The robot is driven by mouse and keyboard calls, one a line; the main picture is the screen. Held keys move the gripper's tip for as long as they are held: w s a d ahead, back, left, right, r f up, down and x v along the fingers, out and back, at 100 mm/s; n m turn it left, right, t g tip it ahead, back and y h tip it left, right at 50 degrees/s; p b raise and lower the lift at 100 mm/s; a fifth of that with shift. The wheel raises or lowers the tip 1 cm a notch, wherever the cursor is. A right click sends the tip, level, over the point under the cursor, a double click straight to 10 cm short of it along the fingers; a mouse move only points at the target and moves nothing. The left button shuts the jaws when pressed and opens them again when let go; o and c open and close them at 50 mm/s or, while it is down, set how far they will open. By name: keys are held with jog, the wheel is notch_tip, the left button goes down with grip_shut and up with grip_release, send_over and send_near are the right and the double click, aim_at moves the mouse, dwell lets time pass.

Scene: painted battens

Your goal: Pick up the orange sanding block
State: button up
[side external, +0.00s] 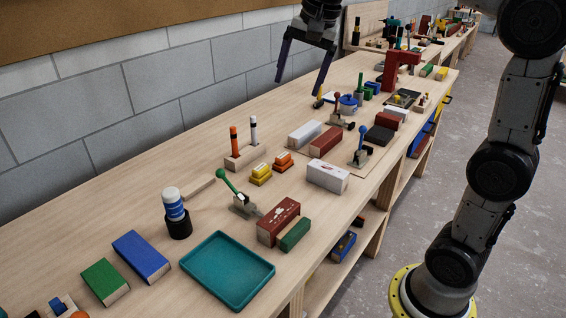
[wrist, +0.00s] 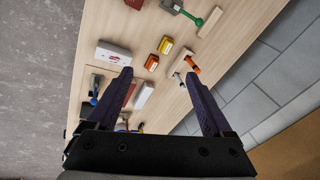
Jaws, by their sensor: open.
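The orange sanding block (side external: 283,161) sits on the wooden bench, just right of and behind a similar yellow block (side external: 261,173). In the wrist view the orange block (wrist: 151,62) shows between and slightly beyond my fingertips, with the yellow block (wrist: 165,45) above it. My gripper (side external: 298,88) is open and empty, its two purple fingers spread. It hangs well above the bench, towards its far end from the block. The fingers also show in the wrist view (wrist: 158,76). Nothing covers the orange block.
A wooden holder (side external: 246,157) with orange and white upright markers stands close behind the blocks. A white box (side external: 328,176) and a green-handled clamp (side external: 241,203) lie nearby. A teal tray (side external: 227,271) is at the front. A block wall (side external: 150,85) runs along the back.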

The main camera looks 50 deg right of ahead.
jog(key=w+d+f+m+g, duration=0.1)
jog(key=w+d+f+m, duration=0.15)
jog(key=w, duration=0.25)
jog(key=w+d+f+m, duration=0.1)
jog(key=w+d+f, duration=0.2)
jog(key=w, duration=0.1)
jog(key=m+g, duration=0.1)
jog(key=g, duration=0.2)
send_over(283, 155)
jog(key=shift+y, duration=0.3)
notch_tip(283, 155, down, 22)
jog(key=shift+s+r, duration=0.1)
jog(key=shift+a+f, duration=0.1)
jog(key=shift+f, duration=3)
grip_shut()
jog(key=shift+r, duration=0.15)
